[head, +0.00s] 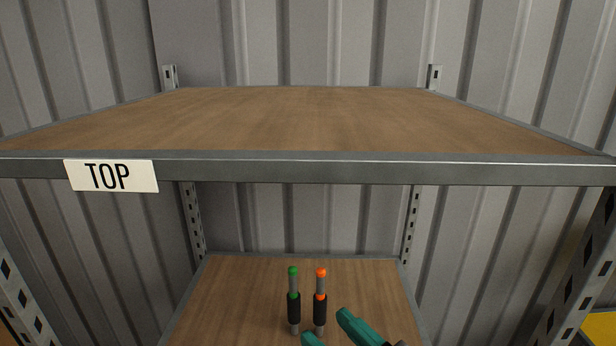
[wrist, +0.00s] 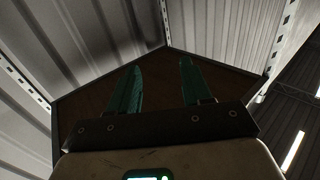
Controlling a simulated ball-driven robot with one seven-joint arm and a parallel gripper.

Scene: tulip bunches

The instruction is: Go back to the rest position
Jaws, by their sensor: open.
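My gripper (head: 328,329) shows at the bottom of the head view, with its teal fingers partly cut off by the lower edge. In the wrist view my gripper (wrist: 164,80) has its two teal fingers spread apart, with nothing between them. It is open and empty. No tulip bunch shows in either view.
A metal rack has an empty wooden top shelf (head: 300,118) with a TOP label (head: 110,176) on its front rail. A lower wooden shelf (head: 235,295) lies beneath it. A green-tipped rod (head: 293,300) and an orange-tipped rod (head: 320,300) appear over that lower shelf, near my fingers.

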